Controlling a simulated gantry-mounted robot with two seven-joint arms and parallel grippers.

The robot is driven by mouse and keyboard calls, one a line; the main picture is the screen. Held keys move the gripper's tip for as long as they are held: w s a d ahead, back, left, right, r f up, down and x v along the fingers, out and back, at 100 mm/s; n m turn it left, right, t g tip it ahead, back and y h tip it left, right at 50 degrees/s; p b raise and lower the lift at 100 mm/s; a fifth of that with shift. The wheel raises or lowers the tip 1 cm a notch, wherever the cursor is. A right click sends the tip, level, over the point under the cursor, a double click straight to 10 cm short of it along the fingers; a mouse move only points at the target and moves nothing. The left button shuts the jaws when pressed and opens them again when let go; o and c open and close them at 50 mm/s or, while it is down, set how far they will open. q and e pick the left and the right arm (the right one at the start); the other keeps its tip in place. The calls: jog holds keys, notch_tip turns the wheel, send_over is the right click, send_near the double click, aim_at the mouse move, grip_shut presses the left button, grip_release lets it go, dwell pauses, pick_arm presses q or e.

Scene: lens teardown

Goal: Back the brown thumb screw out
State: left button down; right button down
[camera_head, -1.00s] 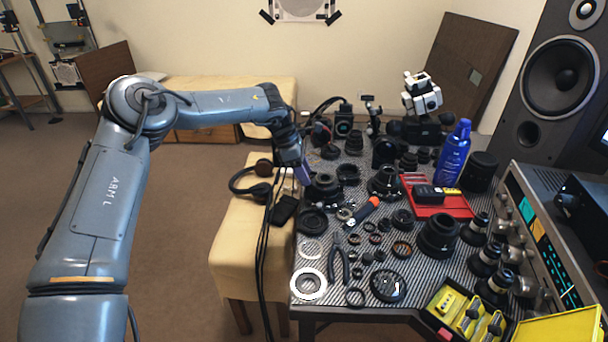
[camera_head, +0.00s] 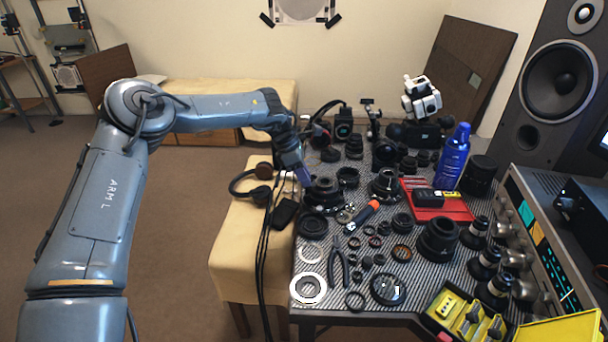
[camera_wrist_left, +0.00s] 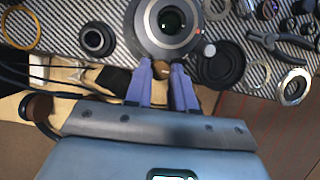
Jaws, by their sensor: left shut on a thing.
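The brown thumb screw (camera_wrist_left: 161,68) shows in the left wrist view as a small brown piece at the near side of a dark round lens body (camera_wrist_left: 140,38). My left gripper (camera_wrist_left: 162,72) has its two purple-blue fingers on either side of the screw and is shut on it. In the head view my left gripper (camera_head: 306,181) reaches the left side of the lens body (camera_head: 326,196) at the table's left edge. The screw is hidden there. My right gripper is in neither view.
A black ring (camera_head: 312,226) lies close in front of the lens body. Cables (camera_head: 265,230) hang over the cream bench (camera_head: 228,245). The table is crowded with lens parts.

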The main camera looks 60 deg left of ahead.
pick_arm(q)
jog(key=n, duration=0.1)
jog(key=n+p, duration=0.1)
jog(key=shift+s+d+r+n+y, duration=0.1)
jog(key=shift+d+n+y, duration=0.05)
jog(key=shift+n+y, duration=0.2)
jog(key=shift+d+n+t+y+p, duration=0.1)
jog(key=shift+n+t+y+p, duration=0.45)
jog(key=shift+n, duration=0.8)
jog(key=c, duration=0.9)
grip_release()
jog(key=shift+c, duration=0.2)
jog(key=p+v, duration=0.4)
jog(key=v, duration=0.6)
jog(key=shift+r, duration=0.35)
jog(key=shift+d, duration=0.1)
